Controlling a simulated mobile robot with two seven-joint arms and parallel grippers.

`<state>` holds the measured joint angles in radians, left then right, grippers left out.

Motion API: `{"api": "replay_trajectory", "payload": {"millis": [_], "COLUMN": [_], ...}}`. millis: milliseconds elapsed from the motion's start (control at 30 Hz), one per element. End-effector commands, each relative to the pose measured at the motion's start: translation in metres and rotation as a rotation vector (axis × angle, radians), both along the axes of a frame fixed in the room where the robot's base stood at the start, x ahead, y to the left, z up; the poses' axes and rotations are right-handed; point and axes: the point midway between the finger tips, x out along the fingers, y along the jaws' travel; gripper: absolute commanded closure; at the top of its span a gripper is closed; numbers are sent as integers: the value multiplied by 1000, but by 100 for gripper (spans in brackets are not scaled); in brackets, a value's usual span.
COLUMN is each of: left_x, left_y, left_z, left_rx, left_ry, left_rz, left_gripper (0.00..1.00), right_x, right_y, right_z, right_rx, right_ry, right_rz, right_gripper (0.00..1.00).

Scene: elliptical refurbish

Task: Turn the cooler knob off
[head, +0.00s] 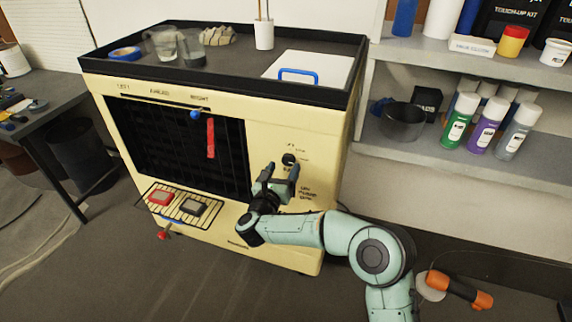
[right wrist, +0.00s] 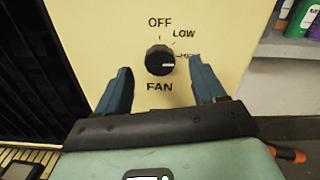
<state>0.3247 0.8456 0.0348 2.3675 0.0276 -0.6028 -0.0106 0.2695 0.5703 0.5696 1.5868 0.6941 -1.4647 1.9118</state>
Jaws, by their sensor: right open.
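The cooler (head: 265,145) is a cream cabinet with a dark grille. Its round black fan knob (head: 289,159) is on the right part of the front panel. In the right wrist view the knob (right wrist: 159,58) has a white mark pointing right, towards a third label partly hidden by a finger. OFF is printed above it, LOW at upper right, FAN below. My right gripper (head: 280,173) is open just in front of and slightly below the knob, with one finger to each side. No contact with the knob is evident. My left gripper is not in view.
The cooler's black top tray (head: 235,88) holds cups, blue tape, a pot and a white board. Red and grey buttons (head: 193,207) are low on the front. Shelves (head: 440,150) with spray cans stand at right.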

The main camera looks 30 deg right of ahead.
Motion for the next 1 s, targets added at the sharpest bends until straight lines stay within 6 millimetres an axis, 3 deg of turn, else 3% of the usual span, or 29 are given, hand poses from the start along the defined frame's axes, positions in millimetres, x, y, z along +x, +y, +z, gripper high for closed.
{"api": "replay_trajectory", "payload": {"millis": [233, 600, 767, 800, 1000], "left_x": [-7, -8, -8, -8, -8], "left_y": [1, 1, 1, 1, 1], "left_z": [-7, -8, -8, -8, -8], "left_rx": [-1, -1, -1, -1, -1], "left_ry": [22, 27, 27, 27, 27], "left_rz": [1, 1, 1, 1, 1], "left_gripper": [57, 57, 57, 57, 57], "right_x": [20, 23, 23, 23, 23], "right_y": [-23, -27, -27, -27, -27], "right_z": [-1, 0, 0, 0, 0], "right_rx": [0, -1, -1, -1, -6], "right_ry": [1, 2, 2, 2, 8], "right_rz": [-1, 1, 1, 1, 1], "right_gripper": [31, 31, 83, 87, 87]}}
